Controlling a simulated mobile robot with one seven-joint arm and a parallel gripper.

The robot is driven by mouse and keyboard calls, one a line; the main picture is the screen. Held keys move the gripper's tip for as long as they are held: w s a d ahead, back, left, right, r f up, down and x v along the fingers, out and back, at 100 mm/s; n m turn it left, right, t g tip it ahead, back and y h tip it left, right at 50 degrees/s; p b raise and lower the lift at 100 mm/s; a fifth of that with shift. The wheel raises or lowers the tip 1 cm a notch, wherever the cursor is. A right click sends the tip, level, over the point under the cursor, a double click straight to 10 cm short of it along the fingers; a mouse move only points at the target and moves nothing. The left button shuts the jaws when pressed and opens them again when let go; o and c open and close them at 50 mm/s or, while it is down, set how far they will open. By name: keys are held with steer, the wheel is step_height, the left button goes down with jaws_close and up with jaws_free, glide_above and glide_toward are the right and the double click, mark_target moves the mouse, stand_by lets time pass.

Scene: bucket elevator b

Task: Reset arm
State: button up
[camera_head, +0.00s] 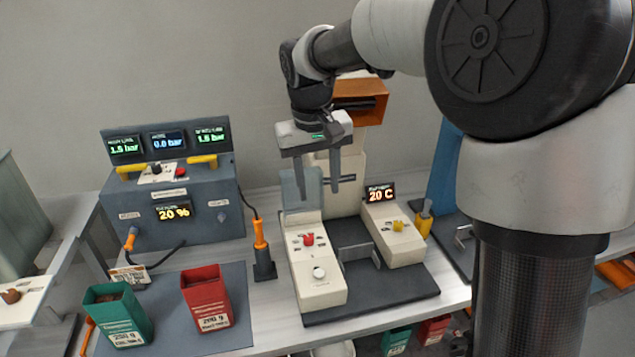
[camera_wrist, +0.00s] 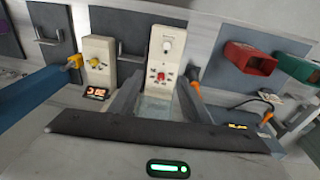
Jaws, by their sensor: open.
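My gripper (camera_head: 320,192) hangs from my arm above the rear of the cream machine (camera_head: 318,292), its two fingers pointing down and spread apart. Nothing shows between the fingers. In the wrist view my gripper's fingers (camera_wrist: 160,100) also stand apart, with the machine's left console (camera_wrist: 166,62) and its red knob beyond them. In the head view that console carries a red knob (camera_head: 308,239) and a white knob (camera_head: 319,273). The right console (camera_head: 393,232) has a yellow knob and a display reading 20 C. I cannot tell whether the fingers touch the machine.
A grey control box (camera_head: 203,218) with pressure displays and 20 % stands left. A green bucket (camera_head: 118,314) and a red bucket (camera_head: 207,299) stand on a dark mat in front. An orange-handled tool (camera_head: 261,238) stands beside the machine. An orange hopper (camera_head: 362,101) rises behind my gripper.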

steer(key=s+d+r+m+t, duration=0.1)
steer(key=s+d+r, duration=0.25)
steer(key=s, duration=0.35)
steer(key=s+d+r+t, duration=0.1)
steer(key=s+d+r, duration=0.2)
steer(key=s+d, duration=0.3)
steer(key=s+d+f+m+t, duration=0.1)
steer(key=s+f+t, duration=0.1)
steer(key=s, duration=0.9)
steer(key=shift+s+d+f+y, duration=0.25)
steer(key=shift+f+y, duration=0.15)
steer(key=shift+f, duration=0.1)
